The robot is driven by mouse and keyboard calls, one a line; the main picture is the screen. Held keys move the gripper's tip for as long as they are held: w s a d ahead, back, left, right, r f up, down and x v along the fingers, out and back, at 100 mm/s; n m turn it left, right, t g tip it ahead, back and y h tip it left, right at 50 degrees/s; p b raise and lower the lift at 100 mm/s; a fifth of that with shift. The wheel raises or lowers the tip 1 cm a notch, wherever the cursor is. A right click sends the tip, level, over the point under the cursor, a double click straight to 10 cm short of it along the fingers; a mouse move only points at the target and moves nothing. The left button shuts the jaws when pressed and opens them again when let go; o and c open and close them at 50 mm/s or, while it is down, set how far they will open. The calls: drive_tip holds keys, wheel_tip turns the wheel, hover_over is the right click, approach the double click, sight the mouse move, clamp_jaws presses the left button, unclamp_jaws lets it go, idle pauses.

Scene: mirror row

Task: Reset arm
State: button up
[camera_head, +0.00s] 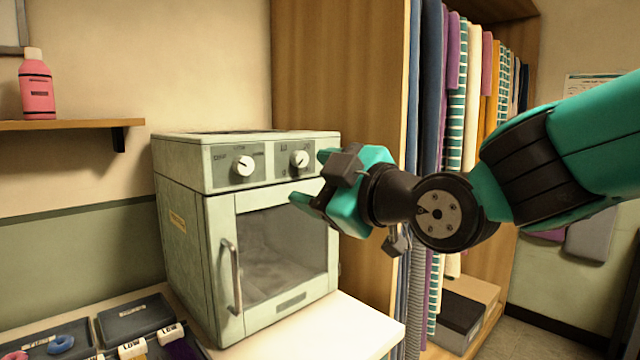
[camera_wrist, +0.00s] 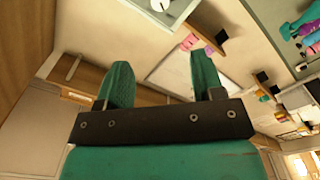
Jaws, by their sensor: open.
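My gripper (camera_head: 307,178) is teal and black and reaches in from the right in the head view, in front of the upper right part of a pale green cabinet appliance (camera_head: 190,235). Its two fingers are apart with nothing between them. In the wrist view the gripper (camera_wrist: 162,85) also shows two teal fingers spread with an empty gap. The appliance has two white knobs, the left one (camera_head: 244,166) and the right one (camera_head: 299,159). Its glass door (camera_head: 283,250) looks shut, with a vertical handle (camera_head: 232,275). I cannot tell whether the gripper touches the appliance.
The appliance stands on a white counter (camera_head: 345,333). Dark trays (camera_head: 135,316) with small items lie at the lower left. A pink bottle (camera_head: 36,88) stands on a wall shelf (camera_head: 70,125). A wooden rack (camera_head: 340,70) with hanging fabrics (camera_head: 457,110) stands behind my arm.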

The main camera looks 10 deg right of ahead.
drive_tip(key=s+d+f+m+g+h+p, duration=0.2)
drive_tip(key=s+d+f+m+g+h, duration=0.1)
drive_tip(key=s+f+g, duration=0.4)
drive_tip(key=s+d+f+m+g+h+p, duration=0.2)
drive_tip(key=s+d+f+m+g, duration=0.2)
drive_tip(key=s, duration=1)
wheel_tip(320, 180, down, 3)
drive_tip(key=m+g, duration=0.1)
drive_tip(key=g, duration=0.3)
drive_tip(key=shift+d+m+h, duration=0.25)
drive_tip(key=shift+m+h, duration=0.15)
drive_tip(key=shift+s, duration=0.1)
